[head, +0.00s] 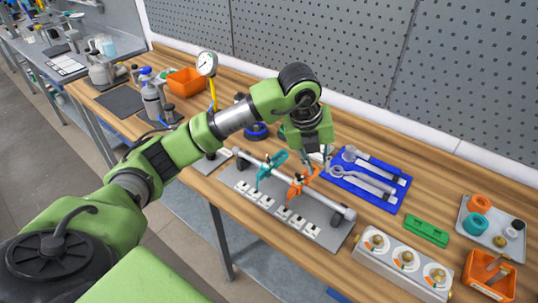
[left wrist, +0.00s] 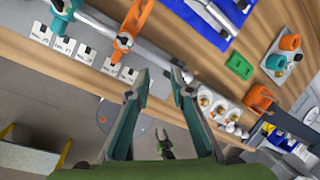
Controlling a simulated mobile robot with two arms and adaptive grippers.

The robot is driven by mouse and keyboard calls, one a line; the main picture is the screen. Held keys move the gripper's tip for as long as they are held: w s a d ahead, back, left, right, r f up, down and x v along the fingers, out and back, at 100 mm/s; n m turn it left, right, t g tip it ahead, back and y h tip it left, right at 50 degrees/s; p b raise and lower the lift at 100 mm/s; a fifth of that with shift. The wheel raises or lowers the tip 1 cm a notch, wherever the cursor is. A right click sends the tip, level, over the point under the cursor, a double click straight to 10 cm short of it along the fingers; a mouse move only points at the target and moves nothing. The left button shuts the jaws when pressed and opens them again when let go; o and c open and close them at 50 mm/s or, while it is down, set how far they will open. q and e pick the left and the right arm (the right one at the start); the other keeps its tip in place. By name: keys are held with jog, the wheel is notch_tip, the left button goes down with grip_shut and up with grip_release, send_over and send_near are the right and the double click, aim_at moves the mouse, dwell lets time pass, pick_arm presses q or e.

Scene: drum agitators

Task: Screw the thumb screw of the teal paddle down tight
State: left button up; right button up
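The teal paddle (head: 271,166) is on a horizontal metal rod above a grey base on the bench. It also shows at the upper left of the left wrist view (left wrist: 62,12), partly cut off. Its thumb screw is too small to make out clearly. An orange paddle (head: 298,187) is on the same rod to its right. My left gripper (head: 318,162) is above and behind the rod, to the right of the teal paddle. In the left wrist view (left wrist: 161,73) its fingers are apart with nothing between them. A small dark forked shape (left wrist: 165,142) low in that view looks like my right gripper, prongs apart.
White labelled blocks (head: 297,221) line the front of the base. A green block (head: 427,231), a white box with gauges (head: 404,262) and an orange bin (head: 490,278) are to the right. A dial gauge (head: 207,64) stands to the left.

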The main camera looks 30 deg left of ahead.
pick_arm(q)
jog(key=a+r+n+y, duration=0.2)
jog(key=a+y, duration=0.1)
jog(key=a, duration=0.3)
jog(key=a+r+n+y, duration=0.1)
jog(key=a+r+y, duration=0.15)
jog(key=a, duration=0.45)
send_near(268, 157)
jog(key=shift+g+h, duration=0.25)
jog(key=shift+g, duration=0.05)
jog(key=p+x, duration=0.2)
jog(key=x, duration=0.5)
jog(key=shift+w+a, duration=0.2)
jog(key=shift+w+a+f, duration=0.15)
jog(key=shift+f, duration=0.3)
grip_shut()
